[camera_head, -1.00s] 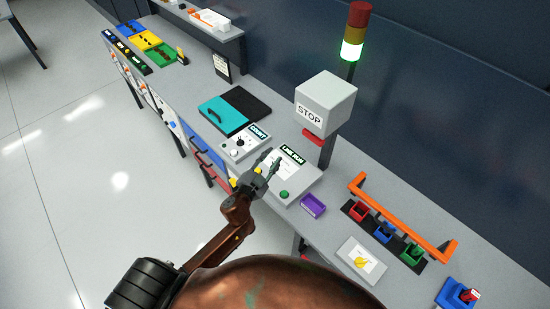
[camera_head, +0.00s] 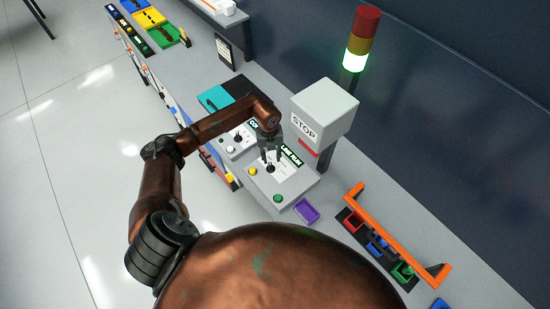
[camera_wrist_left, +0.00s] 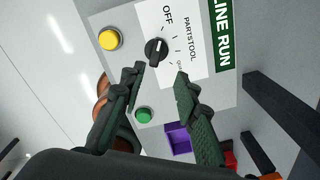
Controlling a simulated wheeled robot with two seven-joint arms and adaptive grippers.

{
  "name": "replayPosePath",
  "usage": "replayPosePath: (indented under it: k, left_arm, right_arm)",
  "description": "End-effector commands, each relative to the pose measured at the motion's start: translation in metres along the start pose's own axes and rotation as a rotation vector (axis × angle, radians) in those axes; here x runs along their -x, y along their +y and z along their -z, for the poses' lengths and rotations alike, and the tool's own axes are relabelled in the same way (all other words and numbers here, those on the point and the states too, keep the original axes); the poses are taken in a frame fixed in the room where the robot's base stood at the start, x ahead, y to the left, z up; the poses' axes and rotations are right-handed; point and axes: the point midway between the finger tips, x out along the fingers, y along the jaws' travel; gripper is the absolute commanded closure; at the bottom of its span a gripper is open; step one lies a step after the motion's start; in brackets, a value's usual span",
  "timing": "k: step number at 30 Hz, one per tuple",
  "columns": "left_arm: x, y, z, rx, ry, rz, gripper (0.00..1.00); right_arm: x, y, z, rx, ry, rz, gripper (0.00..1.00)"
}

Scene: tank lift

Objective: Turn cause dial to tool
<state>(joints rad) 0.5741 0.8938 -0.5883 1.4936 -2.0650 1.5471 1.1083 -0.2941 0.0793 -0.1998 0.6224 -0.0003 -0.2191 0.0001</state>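The cause dial is a black knob (camera_wrist_left: 155,51) with a small white mark, on a light panel (camera_wrist_left: 102,20) labelled LINE RUN. The printing beside it reads OFF, PARTS, TOOL and a partly hidden word. I cannot tell surely which label the mark points at. In the head view the dial (camera_head: 270,169) sits just below my left gripper (camera_head: 269,157). In the left wrist view my left gripper (camera_wrist_left: 158,75) is open and empty, its fingertips apart on either side and slightly short of the knob. My right gripper is not in view.
The panel also has a yellow button (camera_head: 253,171) and a green button (camera_head: 278,198). A purple tray (camera_head: 306,211) lies beside it. The grey STOP box (camera_head: 322,108) on its post and another panel with a knob (camera_head: 238,138) stand close by. An orange rail (camera_head: 393,232) is at right.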

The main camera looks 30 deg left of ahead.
Motion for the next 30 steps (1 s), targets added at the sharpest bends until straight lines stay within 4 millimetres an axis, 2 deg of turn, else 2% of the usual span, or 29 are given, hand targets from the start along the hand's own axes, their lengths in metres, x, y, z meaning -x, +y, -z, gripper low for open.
replayPosePath:
  k: [5,12,18,30]
  left_arm:
    - [-0.008,0.005,-0.007,0.007,-0.014,-0.048,0.71]
    - [-0.045,0.002,-0.006,-0.003,-0.011,-0.046,0.71]
    - [-0.069,0.002,-0.007,-0.003,-0.013,-0.042,0.71]
    - [-0.076,0.005,-0.007,-0.001,-0.014,-0.042,0.73]
  right_arm:
    - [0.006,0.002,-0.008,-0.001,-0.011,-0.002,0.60]
    - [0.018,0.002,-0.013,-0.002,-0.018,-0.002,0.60]
    - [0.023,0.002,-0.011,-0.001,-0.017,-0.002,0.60]
    - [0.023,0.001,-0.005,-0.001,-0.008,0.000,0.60]
